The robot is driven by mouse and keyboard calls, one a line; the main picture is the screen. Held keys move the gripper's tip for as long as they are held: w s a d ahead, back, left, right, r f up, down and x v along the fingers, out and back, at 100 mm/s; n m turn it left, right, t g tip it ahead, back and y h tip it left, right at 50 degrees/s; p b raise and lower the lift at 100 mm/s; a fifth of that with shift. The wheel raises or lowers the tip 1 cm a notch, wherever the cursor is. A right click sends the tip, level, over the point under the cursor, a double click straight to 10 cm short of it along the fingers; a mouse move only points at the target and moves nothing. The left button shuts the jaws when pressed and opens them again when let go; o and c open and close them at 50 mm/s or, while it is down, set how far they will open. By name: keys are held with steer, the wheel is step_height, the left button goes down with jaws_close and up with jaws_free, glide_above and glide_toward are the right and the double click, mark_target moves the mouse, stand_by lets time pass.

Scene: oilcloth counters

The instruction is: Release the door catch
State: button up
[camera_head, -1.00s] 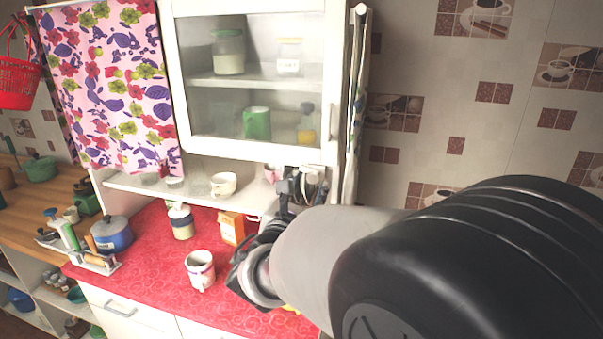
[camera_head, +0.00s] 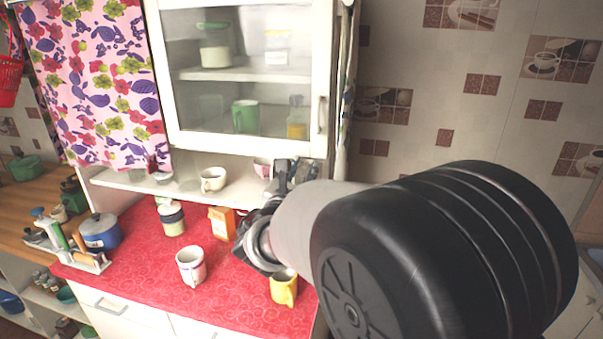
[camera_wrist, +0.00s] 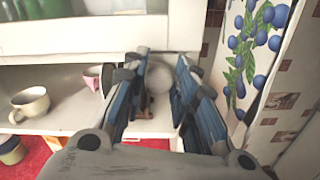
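The glass-fronted cabinet door (camera_head: 250,143) has a white frame and stands shut above the counter. A slim upright handle (camera_head: 322,115) is on its right side; I cannot make out a separate catch. My gripper (camera_head: 294,168) is just below the door's lower right corner, in front of the open shelf. In the wrist view my gripper (camera_wrist: 160,68) has its two blue-grey fingers apart, with nothing held between them. The door's lower frame (camera_wrist: 90,38) crosses the top of that view, ahead of the fingertips. The handle cannot be made out there.
A cream cup (camera_head: 213,180) and a pink cup (camera_head: 262,167) stand on the shelf near my gripper. A yellow mug (camera_head: 284,290) and a white mug (camera_head: 191,266) stand on the red counter (camera_head: 140,275). A patterned cloth (camera_wrist: 252,50) hangs at the right.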

jaws_close()
steer(key=shift+n+p, duration=0.6)
steer(key=shift+n, duration=0.9)
steer(key=o, duration=0.5)
jaws_free()
steer(key=shift+s, duration=0.1)
steer(key=v, duration=1.1)
steer(key=shift+s+a, duration=0.15)
steer(key=shift+s, duration=0.25)
